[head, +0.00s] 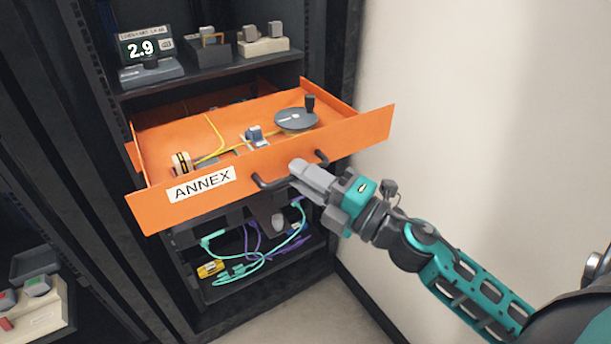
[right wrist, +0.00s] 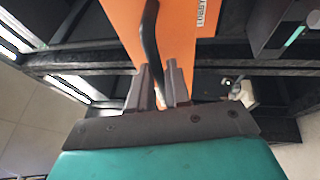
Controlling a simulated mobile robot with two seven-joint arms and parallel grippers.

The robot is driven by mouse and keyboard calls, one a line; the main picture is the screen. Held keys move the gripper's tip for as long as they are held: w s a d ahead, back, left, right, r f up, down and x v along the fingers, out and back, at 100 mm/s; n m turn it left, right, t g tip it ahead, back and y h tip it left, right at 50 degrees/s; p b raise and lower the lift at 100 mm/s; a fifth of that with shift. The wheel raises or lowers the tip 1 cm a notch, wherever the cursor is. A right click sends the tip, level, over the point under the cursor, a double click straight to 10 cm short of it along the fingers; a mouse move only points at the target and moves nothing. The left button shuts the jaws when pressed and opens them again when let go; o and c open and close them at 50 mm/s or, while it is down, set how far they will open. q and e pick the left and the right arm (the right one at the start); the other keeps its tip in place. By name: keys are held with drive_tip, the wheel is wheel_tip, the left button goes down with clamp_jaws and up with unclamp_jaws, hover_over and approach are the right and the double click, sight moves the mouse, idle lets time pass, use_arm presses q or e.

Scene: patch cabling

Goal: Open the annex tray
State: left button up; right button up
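The annex tray (head: 350,134) is an orange drawer with a white ANNEX label (head: 202,184), and it stands pulled out of the dark rack. Its dark bar handle (head: 272,184) is on the front panel. My right gripper (head: 300,174) is at the middle of this handle and hides part of it. In the right wrist view the handle (right wrist: 150,40) runs between the two fingers of my right gripper (right wrist: 159,76), which look closed on it. My left gripper is not in view.
The tray holds a grey crank disc (head: 295,119), a yellow cable and a small spool (head: 181,162). A shelf above carries a 2.9 display (head: 148,47). Teal and purple cables (head: 245,262) lie on the shelf below. A pale wall (head: 470,110) bounds the right side.

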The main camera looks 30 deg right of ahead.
drive_tip(key=o, duration=0.3)
drive_tip(key=shift+o, duration=0.2)
use_arm(q)
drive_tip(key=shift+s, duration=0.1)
drive_tip(key=b, duration=0.1)
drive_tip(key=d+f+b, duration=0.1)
drive_tip(key=b, duration=0.1)
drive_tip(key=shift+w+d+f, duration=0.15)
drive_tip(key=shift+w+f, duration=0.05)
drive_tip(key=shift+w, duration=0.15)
use_arm(e)
drive_tip(key=v, duration=1.3)
